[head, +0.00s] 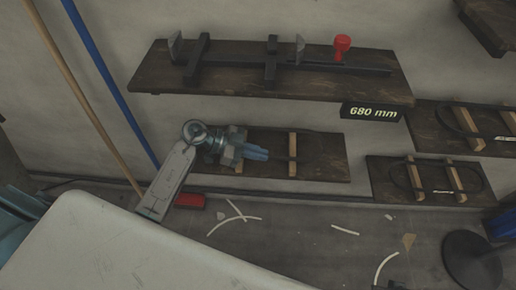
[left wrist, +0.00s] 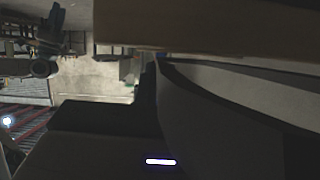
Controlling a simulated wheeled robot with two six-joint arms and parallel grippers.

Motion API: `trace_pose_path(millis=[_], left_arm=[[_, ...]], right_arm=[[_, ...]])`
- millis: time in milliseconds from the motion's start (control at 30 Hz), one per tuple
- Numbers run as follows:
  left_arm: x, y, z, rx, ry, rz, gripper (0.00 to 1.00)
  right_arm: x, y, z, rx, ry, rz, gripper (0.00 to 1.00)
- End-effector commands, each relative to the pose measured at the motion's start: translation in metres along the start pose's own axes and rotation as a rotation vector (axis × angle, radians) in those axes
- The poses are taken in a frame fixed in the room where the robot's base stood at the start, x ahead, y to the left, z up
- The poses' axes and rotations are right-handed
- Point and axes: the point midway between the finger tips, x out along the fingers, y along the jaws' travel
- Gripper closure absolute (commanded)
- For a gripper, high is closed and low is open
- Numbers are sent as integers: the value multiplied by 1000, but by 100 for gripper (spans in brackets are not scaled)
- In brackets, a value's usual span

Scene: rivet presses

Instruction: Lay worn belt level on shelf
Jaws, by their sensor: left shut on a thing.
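My left gripper (head: 262,154) reaches in from the left over the lower middle shelf (head: 328,170), its blue fingers shut. A dark belt (head: 310,159) shows beyond the fingers, close to the shelf's surface, across two upright-looking wooden strips; the gripper hides its left part. In the left wrist view a dark curved band (left wrist: 225,108), which looks like the belt, runs across the right side, close to the camera. I cannot tell from these views whether the belt lies flat on the strips. My right gripper is not in view.
Above is a longer shelf (head: 150,83) with a dark bar gauge and a red knob (head: 342,44); a "680 mm" sign (head: 373,112) hangs at its right end. Two right-hand shelves hold belts on wooden strips. Poles lean at left. Pale scraps (head: 235,222) lie on the floor.

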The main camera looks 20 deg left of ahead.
Motion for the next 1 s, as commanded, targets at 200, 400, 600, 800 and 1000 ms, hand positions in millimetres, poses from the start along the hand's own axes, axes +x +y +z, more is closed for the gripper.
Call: trace_pose_path(millis=[200,400,600,800,1000], left_arm=[[2,0,4,0,1,0,100],[2,0,5,0,1,0,100],[2,0,4,0,1,0,67],[2,0,5,0,0,0,67],[-8,0,6,1,-3,0,67]], right_arm=[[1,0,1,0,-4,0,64],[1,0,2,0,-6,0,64],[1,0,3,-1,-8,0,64],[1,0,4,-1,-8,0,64],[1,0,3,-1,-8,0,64]])
